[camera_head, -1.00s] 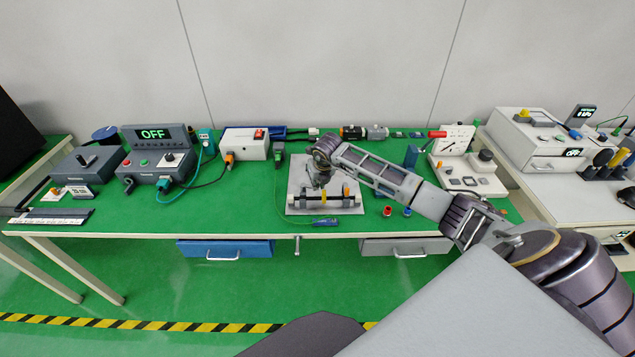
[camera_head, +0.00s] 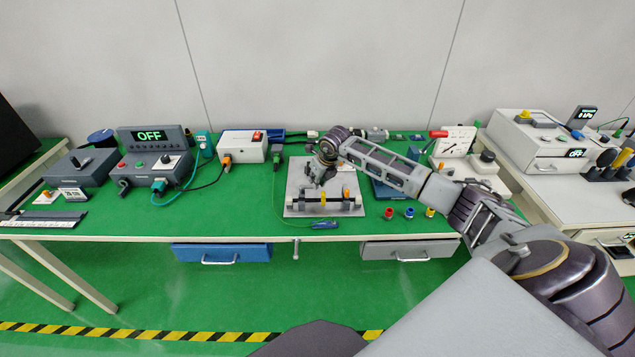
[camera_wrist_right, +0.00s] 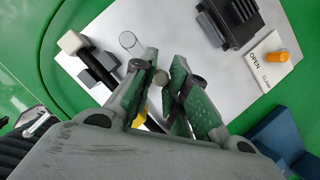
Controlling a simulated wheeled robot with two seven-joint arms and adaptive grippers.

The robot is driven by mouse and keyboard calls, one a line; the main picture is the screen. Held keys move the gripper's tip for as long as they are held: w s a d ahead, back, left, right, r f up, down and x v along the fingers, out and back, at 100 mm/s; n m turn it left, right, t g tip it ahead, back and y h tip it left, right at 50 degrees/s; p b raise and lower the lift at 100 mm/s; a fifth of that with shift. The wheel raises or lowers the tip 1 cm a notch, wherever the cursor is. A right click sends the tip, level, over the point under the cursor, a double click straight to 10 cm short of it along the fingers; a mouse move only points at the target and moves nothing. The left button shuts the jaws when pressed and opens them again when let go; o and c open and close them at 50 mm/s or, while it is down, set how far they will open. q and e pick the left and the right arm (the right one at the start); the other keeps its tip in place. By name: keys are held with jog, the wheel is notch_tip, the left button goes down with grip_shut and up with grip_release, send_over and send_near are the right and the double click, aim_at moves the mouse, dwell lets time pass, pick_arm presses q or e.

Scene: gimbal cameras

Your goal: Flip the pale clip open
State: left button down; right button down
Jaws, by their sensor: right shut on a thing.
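A pale plate (camera_head: 295,203) on the bench carries a low fixture with a dark bar and a yellow part (camera_head: 323,197). My right gripper (camera_head: 318,183) is over this fixture. In the right wrist view my right gripper (camera_wrist_right: 168,90) has its green-padded fingers nearly together, shut on what seems to be the pale clip, mostly hidden between the pads. A white-tipped end of the bar (camera_wrist_right: 70,42) and a clear round-ended piece (camera_wrist_right: 130,42) show beside the fingers. My left gripper is not in view.
Red (camera_head: 388,213), blue (camera_head: 408,213) and yellow (camera_head: 429,212) small pieces stand to the right. A white box (camera_head: 243,146) stands at the back left. A blue pen-like thing (camera_head: 325,226) lies in front.

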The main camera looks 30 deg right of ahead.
jog(key=c, duration=1.6)
grip_release()
jog(key=shift+o, duration=0.9)
jog(key=shift+r, duration=0.15)
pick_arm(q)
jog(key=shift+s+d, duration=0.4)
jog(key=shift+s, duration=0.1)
pick_arm(e)
jog(key=v, duration=1.1)
jog(key=shift+s+r, duration=0.15)
jog(key=shift+r, duration=0.2)
